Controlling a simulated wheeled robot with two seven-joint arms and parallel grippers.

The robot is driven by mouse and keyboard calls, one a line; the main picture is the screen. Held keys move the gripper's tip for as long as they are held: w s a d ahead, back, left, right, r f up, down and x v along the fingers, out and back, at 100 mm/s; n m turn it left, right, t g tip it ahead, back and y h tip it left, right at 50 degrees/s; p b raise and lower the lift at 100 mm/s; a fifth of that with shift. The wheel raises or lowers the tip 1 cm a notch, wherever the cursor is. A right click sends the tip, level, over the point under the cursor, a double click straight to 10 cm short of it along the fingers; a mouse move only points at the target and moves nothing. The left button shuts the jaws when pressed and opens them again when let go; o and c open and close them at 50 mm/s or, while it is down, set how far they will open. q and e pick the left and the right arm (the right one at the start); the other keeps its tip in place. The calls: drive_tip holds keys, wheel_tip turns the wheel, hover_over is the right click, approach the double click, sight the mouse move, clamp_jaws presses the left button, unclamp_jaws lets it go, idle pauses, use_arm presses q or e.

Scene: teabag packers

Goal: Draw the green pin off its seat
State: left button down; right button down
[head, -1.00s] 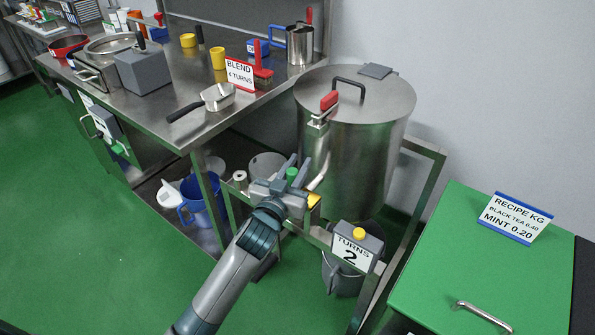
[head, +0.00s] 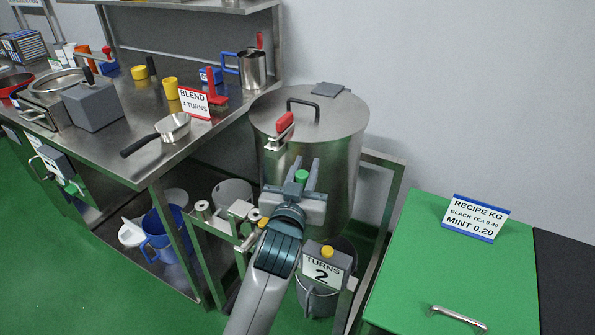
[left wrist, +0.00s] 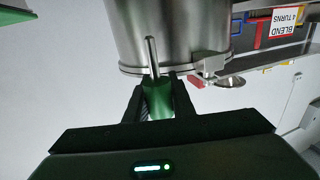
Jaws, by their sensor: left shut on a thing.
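The green pin (head: 302,176) is between the fingers of my left gripper (head: 302,168), which is shut on it in front of the steel drum. In the left wrist view the green grip (left wrist: 158,100) sits between the dark fingers, and a bare metal shaft (left wrist: 152,57) sticks out beyond them. A yellow part (head: 263,222), perhaps the pin's seat, is on the metal frame below and left of the gripper, apart from the pin. My right gripper is not in view.
The steel drum (head: 335,155) with a red-handled lever (head: 284,125) stands close behind the gripper. A "TURNS 2" counter box (head: 324,268) is below right. A green cabinet top (head: 400,250) is at the right. A steel bench (head: 140,165) is at the left.

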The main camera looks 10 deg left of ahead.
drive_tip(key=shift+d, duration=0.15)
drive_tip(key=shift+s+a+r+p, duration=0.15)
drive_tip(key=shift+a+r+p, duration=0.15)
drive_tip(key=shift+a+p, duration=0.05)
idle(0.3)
